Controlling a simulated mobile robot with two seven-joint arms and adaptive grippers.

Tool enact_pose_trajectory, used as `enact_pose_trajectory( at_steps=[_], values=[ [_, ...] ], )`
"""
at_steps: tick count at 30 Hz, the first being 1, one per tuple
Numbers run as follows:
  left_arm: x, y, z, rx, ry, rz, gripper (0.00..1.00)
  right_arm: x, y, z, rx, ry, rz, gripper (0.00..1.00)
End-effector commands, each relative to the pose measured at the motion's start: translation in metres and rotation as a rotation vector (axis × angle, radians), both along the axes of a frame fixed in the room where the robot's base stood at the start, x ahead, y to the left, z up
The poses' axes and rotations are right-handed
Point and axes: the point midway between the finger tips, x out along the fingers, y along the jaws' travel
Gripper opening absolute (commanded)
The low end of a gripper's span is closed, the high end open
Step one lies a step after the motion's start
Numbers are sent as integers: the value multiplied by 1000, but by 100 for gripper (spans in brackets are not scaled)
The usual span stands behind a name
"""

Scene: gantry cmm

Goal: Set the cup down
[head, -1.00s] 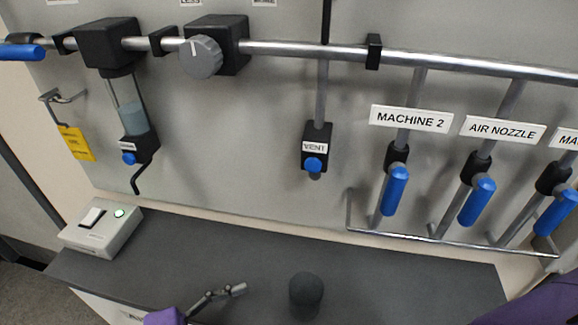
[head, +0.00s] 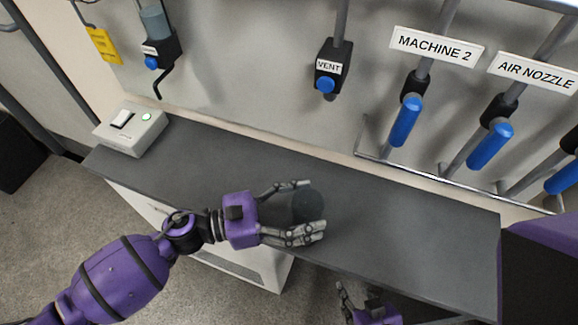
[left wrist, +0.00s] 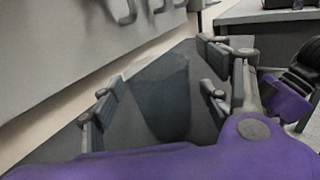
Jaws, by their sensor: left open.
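The cup (head: 308,205) is a dark grey, round piece on the grey counter (head: 420,215), near its front edge. It appears upright. My left gripper (head: 313,207) reaches in from the left with its fingers open on either side of the cup. In the left wrist view the cup (left wrist: 165,95) fills the space between the spread fingers. I cannot tell whether any finger touches it. My right gripper (head: 357,303) is at the bottom of the head view, partly cut off, in front of the counter and away from the cup.
A switch box (head: 132,129) stands at the counter's left end. Behind the counter, a wall panel carries blue-handled levers (head: 405,121) with a low rail (head: 455,187) beneath them, and a vent valve (head: 330,68). The counter right of the cup is clear.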

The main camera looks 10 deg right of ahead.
Motion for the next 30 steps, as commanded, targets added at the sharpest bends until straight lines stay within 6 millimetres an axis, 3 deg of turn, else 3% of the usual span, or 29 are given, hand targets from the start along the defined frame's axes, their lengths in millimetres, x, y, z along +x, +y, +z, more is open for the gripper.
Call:
enact_pose_trajectory(
  at_steps=[8, 20, 30],
  values=[
    [0, -6, -1, 2, 1, 1, 70, -3, -2, -1, -4, 6, 2, 40],
    [0, -5, -1, 1, 1, 1, 20, -4, -2, -2, -4, 8, 3, 40],
    [0, -5, 5, 1, 0, 1, 19, -2, -2, 0, -4, 4, 3, 40]
  ],
)
